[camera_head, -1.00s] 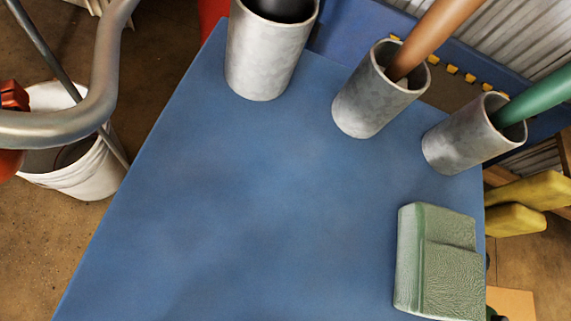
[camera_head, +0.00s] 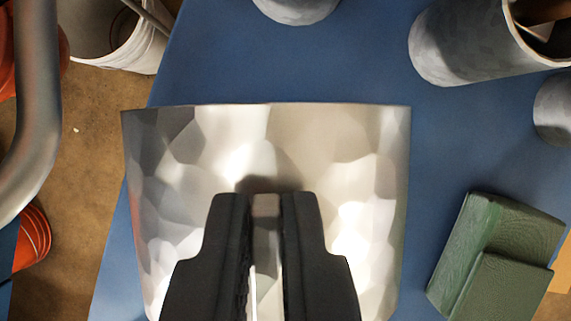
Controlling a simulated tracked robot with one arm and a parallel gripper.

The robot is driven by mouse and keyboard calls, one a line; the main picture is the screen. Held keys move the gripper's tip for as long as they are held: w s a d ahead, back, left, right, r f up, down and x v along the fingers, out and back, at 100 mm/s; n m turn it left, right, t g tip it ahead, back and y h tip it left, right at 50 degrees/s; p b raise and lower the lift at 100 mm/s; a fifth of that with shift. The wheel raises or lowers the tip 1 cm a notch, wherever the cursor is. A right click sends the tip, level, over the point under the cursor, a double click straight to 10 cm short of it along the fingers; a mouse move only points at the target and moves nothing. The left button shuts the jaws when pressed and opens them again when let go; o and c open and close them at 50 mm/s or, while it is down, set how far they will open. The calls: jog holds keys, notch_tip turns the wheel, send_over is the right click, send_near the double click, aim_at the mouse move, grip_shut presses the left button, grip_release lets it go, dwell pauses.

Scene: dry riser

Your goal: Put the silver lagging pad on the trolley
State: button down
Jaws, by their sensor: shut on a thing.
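The silver lagging pad (camera_head: 375,160) is a shiny, dimpled, curved piece that fills the middle of the view. My gripper (camera_head: 266,203) is shut on it, with the two black fingers close together at its centre. The pad is in front of a flat blue top (camera_head: 350,50), which looks like the top of the trolley. I cannot tell whether the pad touches the blue top or hangs above it. The pad and my fingers hide the middle of that top.
A green block-shaped pad (camera_head: 490,260) lies on the blue top at right. A thick grey tube (camera_head: 38,100) runs down the left, near a white bucket (camera_head: 120,45) and an orange one (camera_head: 35,235) on the floor.

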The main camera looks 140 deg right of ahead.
notch_tip(320, 180, down, 4)
jog(key=shift+s+r, duration=0.1)
jog(key=shift+r, duration=0.1)
jog(key=c, duration=1.5)
grip_release()
jog(key=shift+c, duration=0.2)
jog(key=shift+r, duration=0.2)
jog(key=v, duration=1.1)
jog(key=shift+s+r, duration=0.2)
jog(key=shift+r, duration=0.15)
notch_tip(320, 180, up, 11)
jog(key=m+t, duration=0.1)
jog(key=t, duration=0.2)
send_over(264, 286)
jog(key=s+d, duration=0.2)
jog(key=s+r+m+t+h, duration=0.1)
jog(key=s+r+t, duration=0.1)
jog(key=r, duration=1)
jog(key=s+r+m+t, duration=0.1)
jog(key=s+r+t, duration=0.15)
jog(key=r, duration=0.85)
jog(key=s+r+t, duration=0.2)
jog(key=s+r, duration=0.1)
jog(key=r, duration=0.4)
jog(key=s+a+r+m+t, duration=0.1)
jog(key=s+r, duration=0.3)
jog(key=r, duration=0.4)
jog(key=shift+s+a+r+m+t+h, duration=0.2)
jog(key=shift+a+m+t+h, duration=0.1)
jog(key=shift+t+h, duration=0.1)
